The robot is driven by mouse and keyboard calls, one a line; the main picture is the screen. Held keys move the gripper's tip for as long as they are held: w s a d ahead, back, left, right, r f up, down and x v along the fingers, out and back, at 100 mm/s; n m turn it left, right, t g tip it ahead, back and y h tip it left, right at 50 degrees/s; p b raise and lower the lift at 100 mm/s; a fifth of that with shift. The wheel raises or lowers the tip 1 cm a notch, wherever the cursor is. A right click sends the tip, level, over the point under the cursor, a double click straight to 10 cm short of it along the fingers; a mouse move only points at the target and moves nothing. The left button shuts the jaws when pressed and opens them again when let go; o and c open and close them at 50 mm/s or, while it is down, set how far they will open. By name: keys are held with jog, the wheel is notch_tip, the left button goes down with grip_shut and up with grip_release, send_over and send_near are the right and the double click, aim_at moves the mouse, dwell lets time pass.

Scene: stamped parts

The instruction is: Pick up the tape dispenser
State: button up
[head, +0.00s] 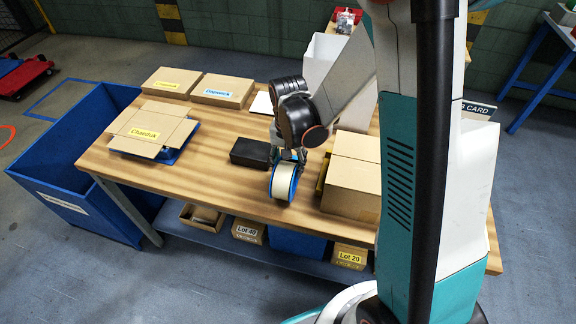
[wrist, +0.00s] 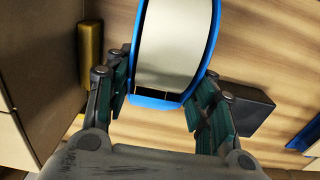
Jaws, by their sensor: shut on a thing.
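The tape dispenser (head: 283,182) looks like a wide cream roll with blue rims, near the front edge of the workbench in the head view. In the wrist view it (wrist: 172,45) fills the top middle, between the two fingers. My gripper (head: 287,158) reaches down from above and is shut on it, one finger on each side. The fingers partly hide its upper part in the head view. I cannot tell whether its underside touches the bench.
A black box (head: 250,153) lies close on the left, and a cardboard box (head: 349,187) stands close on the right, with a yellow object (wrist: 91,55) beside it. Flat cartons (head: 222,90) lie at the back left. The bench's left front (head: 190,165) is clear.

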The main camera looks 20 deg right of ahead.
notch_tip(320, 180, up, 19)
jog(key=p, duration=0.7)
jog(key=s+d+r+m+p, duration=0.1)
jog(key=s+d+m+p, duration=0.1)
jog(key=s+d+m, duration=0.55)
jog(key=s+d+r+m+t+y+p, duration=0.1)
jog(key=s+d+m+p, duration=0.3)
jog(key=d, duration=0.7)
jog(key=s+d+r+m+p, duration=0.1)
jog(key=s+d+m, duration=0.4)
jog(key=d+m, duration=0.3)
notch_tip(320, 180, down, 6)
jog(key=n+b, duration=0.2)
jog(key=b, duration=0.2)
jog(key=w+a+p, duration=0.2)
jog(key=w+a, duration=1.3)
jog(key=a, duration=0.5)
jog(key=s+d+b, duration=0.1)
jog(key=s+d, duration=0.6)
jog(key=d, duration=0.3)
jog(key=s+d+b, duration=0.1)
jog(key=s+d, duration=0.7)
jog(key=d, duration=0.2)
jog(key=shift+d+r, duration=0.25)
jog(key=shift+d, duration=0.15)
jog(key=shift+f+m+b, duration=0.25)
jog(key=shift+b, duration=0.05)
